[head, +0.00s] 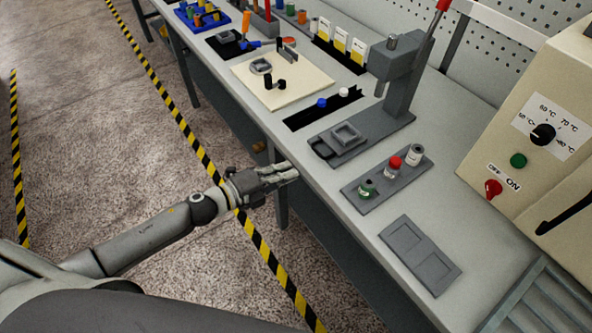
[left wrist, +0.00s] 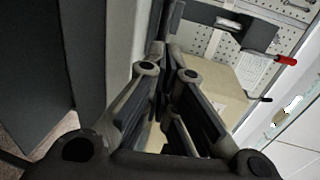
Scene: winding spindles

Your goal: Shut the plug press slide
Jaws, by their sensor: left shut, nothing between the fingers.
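The plug press (head: 397,85) is a dark grey stand with a ram and a red-tipped lever, upright on the bench. Its slide (head: 347,133), a grey plate with a square nest and a black handle (head: 322,148), sits at the front end of the press base, out in front of the ram. My left gripper (head: 293,173) is shut and empty at the bench's front edge, apart from the slide and nearer me. In the left wrist view its fingers (left wrist: 168,50) are close together; the slide cannot be made out there. My right gripper is not in view.
Right of the press lie a grey holder (head: 388,183) with several small spools and an empty two-pocket tray (head: 420,255). A beige oven (head: 545,120) stands at the right. A cream board (head: 283,80) and a black strip with plugs (head: 323,110) lie to the left.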

